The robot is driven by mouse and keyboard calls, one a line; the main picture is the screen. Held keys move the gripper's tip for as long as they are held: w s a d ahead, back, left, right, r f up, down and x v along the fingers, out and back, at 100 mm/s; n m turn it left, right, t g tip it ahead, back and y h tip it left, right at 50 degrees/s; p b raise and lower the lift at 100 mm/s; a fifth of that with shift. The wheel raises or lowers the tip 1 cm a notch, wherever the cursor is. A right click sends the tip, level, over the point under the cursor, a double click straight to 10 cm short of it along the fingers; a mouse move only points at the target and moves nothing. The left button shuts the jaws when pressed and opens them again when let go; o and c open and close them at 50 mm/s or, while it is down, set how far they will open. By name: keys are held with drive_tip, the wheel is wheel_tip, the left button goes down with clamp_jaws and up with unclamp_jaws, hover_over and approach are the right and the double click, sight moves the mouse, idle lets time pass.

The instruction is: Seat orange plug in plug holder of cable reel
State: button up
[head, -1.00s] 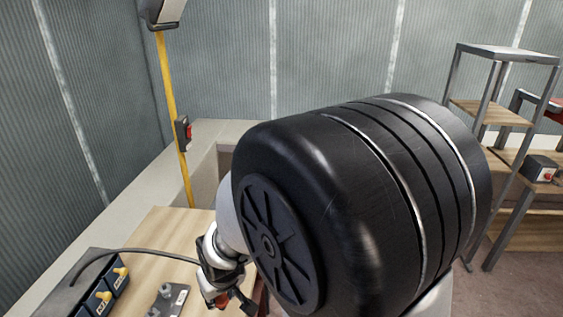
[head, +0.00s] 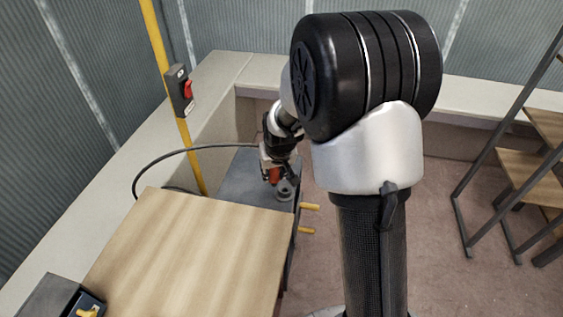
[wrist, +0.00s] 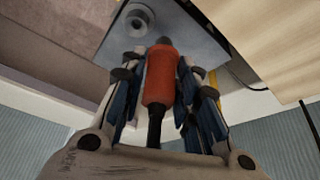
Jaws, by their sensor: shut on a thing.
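My gripper (head: 277,160) is shut on the orange plug (head: 274,175), above the dark grey top (head: 240,185) of what looks like the cable reel. In the wrist view the orange plug (wrist: 160,80) lies between the blue-padded fingers of my gripper (wrist: 158,88), with its dark tip pointing away. The plug holder (head: 286,190), a grey round cup, stands just right of and below the plug. In the wrist view the holder (wrist: 135,18) is up and left of the tip and looks apart from it. The exact height gap cannot be told.
A black cable (head: 150,164) loops left from my gripper. A wooden board (head: 190,255) lies in front of the grey top. Yellow handles (head: 309,207) stick out at its right. A yellow post with a red switch (head: 188,90) stands behind. Open floor lies right.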

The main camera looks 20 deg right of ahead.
drive_tip(key=w+d+f+b, duration=0.3)
drive_tip(key=w+d+f, duration=0.2)
drive_tip(key=f, duration=0.4)
drive_tip(key=shift+w+d+m+b, duration=0.35)
drive_tip(key=shift+w+d+m, duration=0.05)
drive_tip(key=shift+d, duration=0.05)
drive_tip(key=shift+s+f+b, duration=0.1)
drive_tip(key=shift+f+b, duration=1.5)
drive_tip(key=shift+f, duration=0.65)
idle(1.1)
drive_tip(key=o, duration=1.2)
drive_tip(key=v, duration=1.2)
drive_tip(key=shift+a, duration=0.15)
